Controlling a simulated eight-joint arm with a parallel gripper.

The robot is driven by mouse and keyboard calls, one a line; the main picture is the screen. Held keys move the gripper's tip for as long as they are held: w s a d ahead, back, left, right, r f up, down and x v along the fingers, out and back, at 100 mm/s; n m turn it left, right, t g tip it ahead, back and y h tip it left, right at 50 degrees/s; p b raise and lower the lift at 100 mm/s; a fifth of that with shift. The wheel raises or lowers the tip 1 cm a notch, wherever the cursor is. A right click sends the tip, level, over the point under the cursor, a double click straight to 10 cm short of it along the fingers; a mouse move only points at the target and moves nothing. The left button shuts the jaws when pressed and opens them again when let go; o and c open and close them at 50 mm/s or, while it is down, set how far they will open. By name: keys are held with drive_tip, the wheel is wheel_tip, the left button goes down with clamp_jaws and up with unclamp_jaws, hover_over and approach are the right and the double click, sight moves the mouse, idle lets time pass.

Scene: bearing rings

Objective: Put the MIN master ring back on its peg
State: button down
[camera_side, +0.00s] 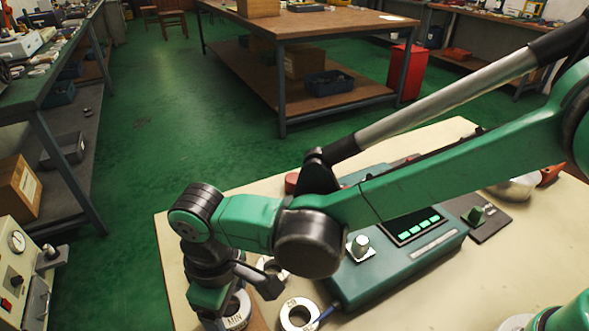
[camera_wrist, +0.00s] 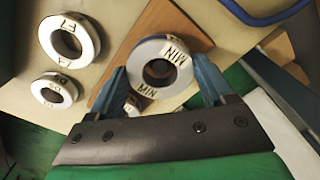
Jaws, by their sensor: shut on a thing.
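The MIN master ring (camera_wrist: 147,50) is a pale metal ring with "MIN" labels on its face. My gripper (camera_wrist: 160,70) is shut on it, with one blue finger on each side of the ring. In the side view the MIN ring (camera_side: 237,318) shows at the bottom edge, under my gripper (camera_side: 212,312), whose fingers are mostly hidden. A brown wooden board (camera_wrist: 112,88) lies under the ring in the wrist view. I cannot make out the peg, nor whether the ring is around it or above it.
Two other labelled rings, a larger one (camera_wrist: 87,40) and a smaller one (camera_wrist: 38,88), lie left of the board in the wrist view. Another small ring is partly hidden by my left finger. A green instrument (camera_side: 385,265) stands right of my gripper on the pale table (camera_side: 172,235).

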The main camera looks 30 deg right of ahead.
drive_tip(key=shift+f, duration=0.65)
idle(0.4)
unclamp_jaws()
drive_tip(key=shift+r, duration=3.75)
drive_tip(key=w+d+r+m+t+y, duration=0.1)
drive_tip(key=d+r+m+t, duration=0.15)
drive_tip(key=d, duration=0.85)
drive_tip(key=w+d+r+m+t, duration=0.2)
drive_tip(key=d+r+m, duration=0.2)
drive_tip(key=d, duration=0.6)
drive_tip(key=s+d+f+m+t+h, duration=0.1)
drive_tip(key=s+d+f+m+t, duration=0.1)
drive_tip(key=d, duration=0.6)
drive_tip(key=shift+s+d+m+t, duration=0.4)
drive_tip(key=shift+s+m, duration=0.25)
drive_tip(key=shift+s, duration=0.1)
